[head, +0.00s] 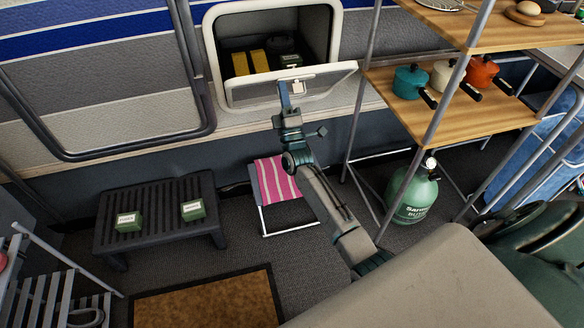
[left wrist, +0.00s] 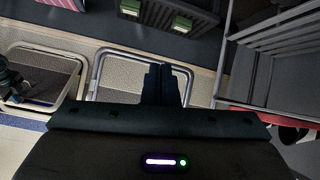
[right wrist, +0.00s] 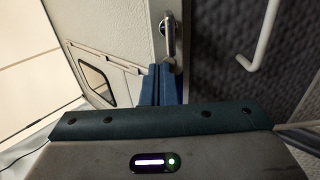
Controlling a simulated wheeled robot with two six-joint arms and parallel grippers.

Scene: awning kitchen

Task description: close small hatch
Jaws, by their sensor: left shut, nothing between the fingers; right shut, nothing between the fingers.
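The small hatch is a rounded white-framed opening (head: 336,35) in the caravan wall at the top of the head view. Its white-rimmed flap (head: 335,71) stands open, sticking outward below the opening, with a small latch (head: 298,88) on its rim. My right gripper (head: 285,84) is shut and empty at the flap's outer edge, beside the latch. Whether it touches is unclear. In the right wrist view its fingers (right wrist: 160,84) are close below a metal latch handle (right wrist: 169,38). My left gripper (left wrist: 163,84) is shut and empty, seen only in its wrist view.
Yellow and green boxes (head: 243,63) sit inside the hatch. A wooden shelf (head: 465,115) with pots stands to the right, above a green gas bottle (head: 413,195). A dark slatted bench (head: 160,211) and a pink-striped cloth on a stool (head: 275,182) stand below.

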